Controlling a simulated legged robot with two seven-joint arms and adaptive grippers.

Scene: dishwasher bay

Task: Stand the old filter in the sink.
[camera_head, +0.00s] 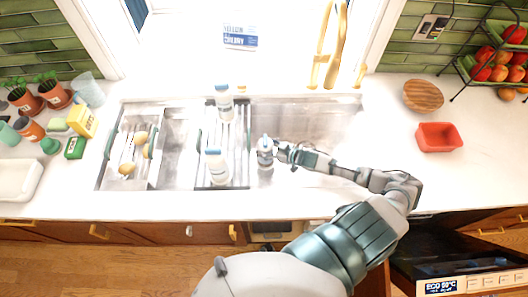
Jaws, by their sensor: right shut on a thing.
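My right gripper (280,152) reaches in from the lower right and is shut on a small grey-white cylinder (264,156), which I take to be the old filter. The filter looks roughly upright, over the right basin of the steel sink (315,114), just right of the slatted rack. I cannot tell whether its base touches the sink floor. The fingers hide part of its right side. My left gripper is not in view.
Two white bottles with blue tops (223,101) (217,168) stand on the slatted rack (240,128) across the sink. A tray (117,166) with round brownish items is at the left. A gold faucet (331,72) rises behind. A red container (438,137) sits on the right counter.

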